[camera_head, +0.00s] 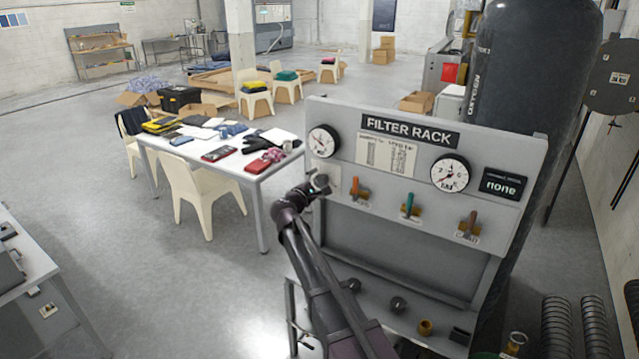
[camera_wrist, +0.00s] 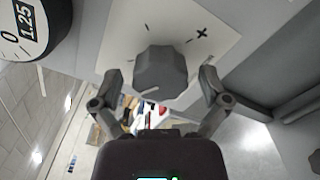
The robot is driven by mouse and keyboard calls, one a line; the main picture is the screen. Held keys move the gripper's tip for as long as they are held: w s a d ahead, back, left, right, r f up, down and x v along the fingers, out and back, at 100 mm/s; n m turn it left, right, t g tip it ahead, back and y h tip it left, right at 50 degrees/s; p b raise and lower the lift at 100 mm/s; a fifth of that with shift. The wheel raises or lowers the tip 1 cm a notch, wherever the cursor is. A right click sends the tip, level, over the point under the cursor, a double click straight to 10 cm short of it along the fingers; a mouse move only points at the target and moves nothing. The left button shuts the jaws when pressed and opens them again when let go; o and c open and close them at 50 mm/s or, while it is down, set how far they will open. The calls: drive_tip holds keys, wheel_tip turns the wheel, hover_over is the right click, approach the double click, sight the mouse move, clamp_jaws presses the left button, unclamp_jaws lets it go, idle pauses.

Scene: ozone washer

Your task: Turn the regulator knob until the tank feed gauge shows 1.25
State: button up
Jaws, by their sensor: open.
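The regulator knob (camera_wrist: 160,72) is a dark grey faceted knob on a pale plate with a plus mark and tick lines, in the wrist view. My gripper (camera_wrist: 160,84) is open, with one finger on each side of the knob and visible gaps between. In the head view my gripper (camera_head: 314,187) is at the panel's left side and largely hides the knob. A round gauge (camera_head: 323,141) sits just above it; its needle reading is too small to tell. In the wrist view a gauge (camera_wrist: 22,28) is cut off at the upper left, showing "0" and a boxed "1.25".
The filter rack panel (camera_head: 330,110) also carries a larger right gauge (camera_head: 449,173), a display reading "none" (camera_head: 503,185), and orange (camera_head: 356,188), green (camera_head: 409,205) and red-brown (camera_head: 469,224) levers right of my gripper. A dark oxygen tank (camera_head: 530,70) stands behind. A cluttered table (camera_head: 262,180) is at left.

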drive_tip(key=shift+s, duration=0.1)
drive_tip(key=v, duration=1.2)
drive_tip(key=shift+f, duration=0.1)
idle(0.3)
drive_tip(key=s+d+f+m+g+b, duration=0.4)
drive_tip(key=d+f+m+g, duration=0.1)
drive_tip(key=d+f, duration=0.5)
drive_tip(key=s+d+f+m+g+b, duration=0.4)
drive_tip(key=d+f+m, duration=0.1)
drive_tip(key=d+f, duration=0.5)
drive_tip(key=s+d+f+m+g+y+b, duration=0.3)
drive_tip(key=s+d+f+m+y+b, duration=0.1)
drive_tip(key=s+f, duration=0.4)
drive_tip(key=s+d+f+m+g+y+b, duration=0.3)
drive_tip(key=s+d+f+m+y+b, duration=0.1)
drive_tip(key=s+f, duration=0.4)
drive_tip(key=shift+s+d+m+g+b, duration=0.2)
drive_tip(key=shift+s+m+g+b, duration=0.15)
drive_tip(key=shift+s+b, duration=0.3)
drive_tip(key=shift+w, duration=0.15)
idle(0.8)
